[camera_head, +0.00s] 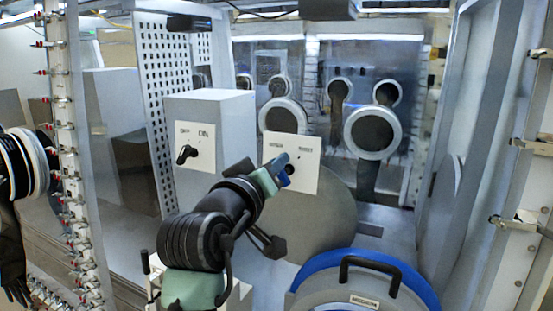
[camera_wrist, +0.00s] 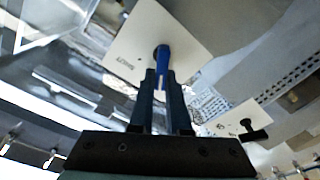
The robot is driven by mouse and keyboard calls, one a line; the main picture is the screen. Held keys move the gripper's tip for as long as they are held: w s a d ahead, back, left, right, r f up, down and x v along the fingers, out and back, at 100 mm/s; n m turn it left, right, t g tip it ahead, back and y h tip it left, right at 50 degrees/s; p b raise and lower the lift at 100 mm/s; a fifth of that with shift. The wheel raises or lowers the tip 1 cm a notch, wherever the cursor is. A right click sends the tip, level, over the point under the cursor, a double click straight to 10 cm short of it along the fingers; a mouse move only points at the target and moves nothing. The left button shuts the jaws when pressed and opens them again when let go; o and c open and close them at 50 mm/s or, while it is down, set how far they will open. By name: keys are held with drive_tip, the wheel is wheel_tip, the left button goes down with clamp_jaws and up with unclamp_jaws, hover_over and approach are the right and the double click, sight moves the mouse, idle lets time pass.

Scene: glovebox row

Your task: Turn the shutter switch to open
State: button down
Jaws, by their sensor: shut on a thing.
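A white switch plate (camera_head: 304,178) with two small labels, too blurred to read, stands in the middle of the head view. My gripper (camera_head: 284,168) reaches it from the lower left and covers most of its knob. In the wrist view, the same plate (camera_wrist: 190,35) carries a blue switch knob (camera_wrist: 162,54). My gripper's dark fingers (camera_wrist: 163,76) are shut on this knob at the plate's face. The knob's exact angle against the labels is hard to tell.
Left of it, a grey box (camera_head: 210,110) bears a second plate with a black knob (camera_head: 187,153) marked OFF and ON. A blue-rimmed round lid with a black handle (camera_head: 371,265) sits at front right. Round glove ports (camera_head: 373,133) and walls stand behind.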

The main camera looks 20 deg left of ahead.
idle(0.5)
drive_tip(key=c, duration=0.9)
unclamp_jaws()
drive_tip(key=s+b, duration=0.2)
drive_tip(key=s, duration=0.4)
drive_tip(key=s+b, duration=0.3)
drive_tip(key=s, duration=0.4)
drive_tip(key=shift+d+r, duration=0.15)
drive_tip(key=shift+d, duration=0.05)
